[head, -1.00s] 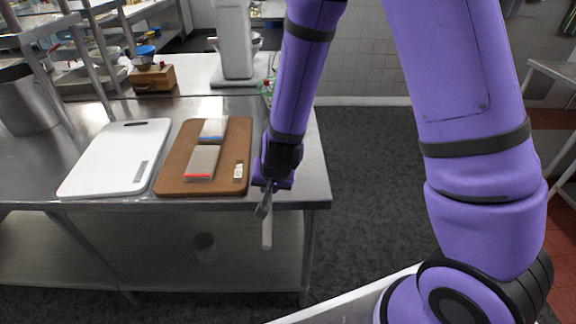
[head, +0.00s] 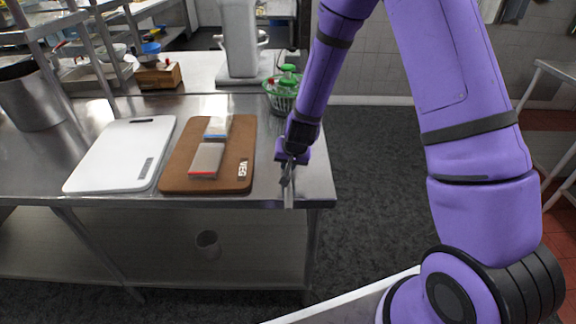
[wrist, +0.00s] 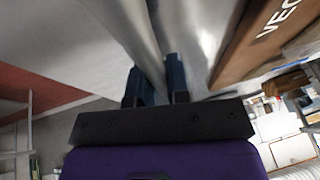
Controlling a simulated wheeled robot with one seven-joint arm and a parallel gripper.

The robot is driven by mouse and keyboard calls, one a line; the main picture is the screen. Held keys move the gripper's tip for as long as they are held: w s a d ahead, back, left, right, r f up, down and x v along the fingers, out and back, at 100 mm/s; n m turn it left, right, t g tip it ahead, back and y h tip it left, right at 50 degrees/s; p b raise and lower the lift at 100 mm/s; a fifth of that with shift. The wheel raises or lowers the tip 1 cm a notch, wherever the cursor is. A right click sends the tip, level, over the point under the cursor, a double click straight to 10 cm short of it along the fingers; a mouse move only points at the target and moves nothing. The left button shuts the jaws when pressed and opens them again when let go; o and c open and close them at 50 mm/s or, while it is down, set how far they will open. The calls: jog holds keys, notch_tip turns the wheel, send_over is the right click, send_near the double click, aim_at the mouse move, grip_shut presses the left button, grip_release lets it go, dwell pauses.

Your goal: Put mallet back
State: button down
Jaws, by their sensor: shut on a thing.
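My gripper (head: 289,172) is at the front right corner of the steel table, just right of the brown board. It is shut on the mallet (head: 288,196), a slim grey metal thing seen nearly end-on, hanging below the fingers at the table's front edge. I cannot tell from the head view whether the mallet touches the table. In the wrist view, my gripper's dark fingers (wrist: 157,86) close on a smooth grey metal part, and most of the mallet's shape is unclear there.
The steel table (head: 313,178) holds a white cutting board (head: 120,155) and a brown VEG board (head: 240,150) with two small blocks. A green-topped basket (head: 284,92) stands behind my forearm. A wooden box (head: 158,76) is at the back. The floor right of the table is clear.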

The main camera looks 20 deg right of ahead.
jog(key=shift+f, duration=0.55)
jog(key=c, duration=1.1)
grip_release()
jog(key=shift+f, duration=0.15)
jog(key=s+d+r+n, duration=0.1)
jog(key=s+r, duration=0.4)
jog(key=r, duration=0.5)
jog(key=s+d+r+n+y, duration=0.1)
jog(key=s+r, duration=0.4)
jog(key=r, duration=0.5)
jog(key=s+d+r+n, duration=0.15)
jog(key=s+r, duration=0.35)
jog(key=r, duration=0.5)
jog(key=s+d+r, duration=0.2)
jog(key=s+r, duration=0.2)
jog(key=s, duration=0.4)
jog(key=s+d+r+h, duration=0.1)
jog(key=s+d+r, duration=0.2)
jog(key=s, duration=0.5)
jog(key=shift+s+d+r+h, duration=0.15)
jog(key=shift+s+r+h, duration=0.15)
jog(key=shift+s+r, duration=0.1)
